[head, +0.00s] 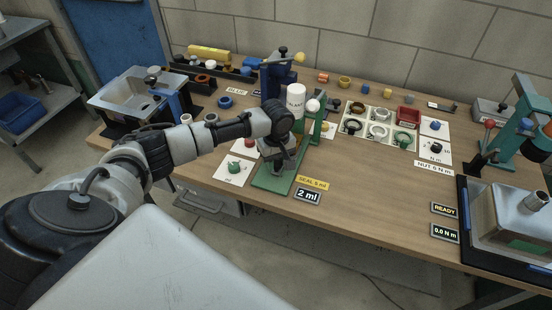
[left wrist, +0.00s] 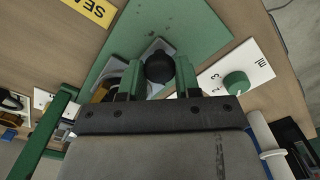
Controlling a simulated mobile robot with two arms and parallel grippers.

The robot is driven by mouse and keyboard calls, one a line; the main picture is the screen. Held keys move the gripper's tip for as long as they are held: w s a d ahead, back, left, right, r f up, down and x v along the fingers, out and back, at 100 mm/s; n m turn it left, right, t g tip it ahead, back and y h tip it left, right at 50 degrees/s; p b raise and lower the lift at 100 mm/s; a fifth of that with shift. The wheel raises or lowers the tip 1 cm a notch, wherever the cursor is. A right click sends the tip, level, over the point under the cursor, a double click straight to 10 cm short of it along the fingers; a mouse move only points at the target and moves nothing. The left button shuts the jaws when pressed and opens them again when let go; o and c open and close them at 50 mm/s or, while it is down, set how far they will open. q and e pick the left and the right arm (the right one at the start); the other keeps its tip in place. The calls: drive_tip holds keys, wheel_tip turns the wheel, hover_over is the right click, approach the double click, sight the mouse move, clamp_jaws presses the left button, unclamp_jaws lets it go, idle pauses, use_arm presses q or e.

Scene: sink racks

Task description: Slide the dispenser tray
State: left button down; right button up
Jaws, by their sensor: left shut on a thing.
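The dispenser is a green stand with a white bottle (head: 296,98) on top and a green base plate (head: 272,181) on the bench. The base plate also fills the top of the left wrist view (left wrist: 196,22). My left gripper (head: 280,156) is low over this plate, under the bottle. In the left wrist view its fingers (left wrist: 160,80) are shut on a black ball knob (left wrist: 160,66). A grey tray (left wrist: 150,50) shows around and beyond the knob, on the green plate. The gripper hides most of the tray in the head view. My right gripper is not in view.
A dial card with a green knob (head: 234,167) lies left of the base plate. The "2 ml" display (head: 307,195) stands at the bench front. A rack of rings (head: 378,130) lies to the right. The bench front centre right is clear.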

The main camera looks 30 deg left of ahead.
use_arm(q)
drive_tip(key=c, duration=0.9)
unclamp_jaws()
drive_tip(key=shift+w+r, duration=0.2)
drive_tip(key=shift+w, duration=0.05)
drive_tip(key=shift+o, duration=0.6)
drive_tip(key=shift+d, duration=0.1)
drive_tip(key=shift+s, duration=0.15)
drive_tip(key=shift+r, duration=0.3)
wheel_tip(320, 180, up, 10)
drive_tip(key=shift+b, duration=0.35)
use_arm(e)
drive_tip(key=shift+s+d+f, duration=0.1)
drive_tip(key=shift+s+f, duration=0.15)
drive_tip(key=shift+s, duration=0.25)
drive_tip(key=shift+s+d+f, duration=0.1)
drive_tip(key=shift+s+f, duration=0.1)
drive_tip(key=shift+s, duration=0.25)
